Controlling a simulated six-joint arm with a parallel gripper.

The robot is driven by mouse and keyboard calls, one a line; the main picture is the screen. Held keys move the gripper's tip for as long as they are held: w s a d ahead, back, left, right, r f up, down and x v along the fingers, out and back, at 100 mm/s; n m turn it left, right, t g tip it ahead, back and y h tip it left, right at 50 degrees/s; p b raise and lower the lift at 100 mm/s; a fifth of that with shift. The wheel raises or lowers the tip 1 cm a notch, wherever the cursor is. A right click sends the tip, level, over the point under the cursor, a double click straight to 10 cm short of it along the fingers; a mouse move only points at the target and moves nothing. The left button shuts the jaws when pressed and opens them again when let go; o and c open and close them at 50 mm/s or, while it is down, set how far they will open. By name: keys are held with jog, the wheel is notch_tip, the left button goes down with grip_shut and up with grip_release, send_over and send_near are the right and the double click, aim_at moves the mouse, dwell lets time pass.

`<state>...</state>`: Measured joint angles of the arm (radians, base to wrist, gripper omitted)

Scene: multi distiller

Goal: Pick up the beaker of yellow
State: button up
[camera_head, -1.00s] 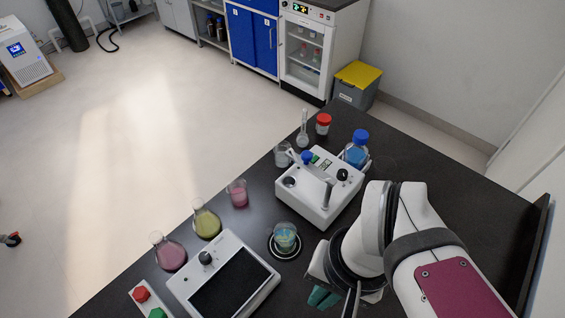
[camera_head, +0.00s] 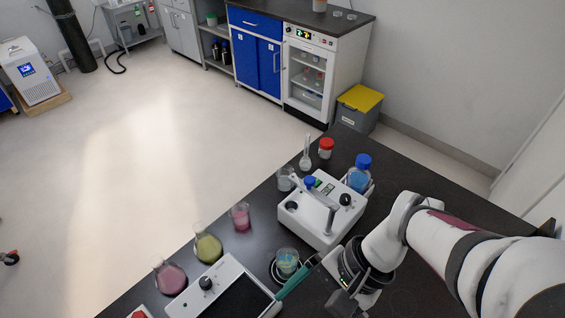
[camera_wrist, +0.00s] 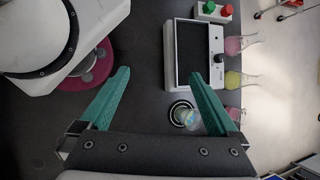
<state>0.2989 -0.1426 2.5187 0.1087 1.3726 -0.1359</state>
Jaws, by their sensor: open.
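The yellow liquid is in a conical flask (camera_head: 207,247) at the table's left edge, between two vessels of pink liquid. The flask also shows at the right of the wrist view (camera_wrist: 234,79). A small beaker (camera_head: 287,261) of blue-green liquid stands on a round dark plate (camera_head: 274,271). In the head view one green finger is beside the beaker; the other finger is hidden.
A pink flask (camera_head: 170,277) and a pink beaker (camera_head: 240,217) flank the yellow flask. A flat white device with a dark top (camera_head: 226,288) lies between it and my gripper. A white stirrer (camera_head: 322,212) and blue-capped bottle (camera_head: 359,174) stand further back.

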jog(key=w+d+f+m+t+y, duration=0.2)
jog(key=w+f+m+t+y, duration=0.1)
jog(key=w+f+m+y, duration=0.4)
jog(key=m+t+h, duration=0.2)
jog(key=m+t, duration=0.4)
jog(key=m, duration=0.2)
send_near(287, 263)
jog(key=shift+t, duration=0.3)
jog(key=x, duration=0.4)
jog(key=f+x, duration=0.1)
jog(key=x, duration=0.4)
jog(key=d+x, duration=0.1)
jog(key=x, duration=0.4)
jog(key=shift+w+a+f, duration=0.15)
jog(key=shift+w+f, duration=0.15)
jog(key=shift+f, duration=0.05)
grip_shut()
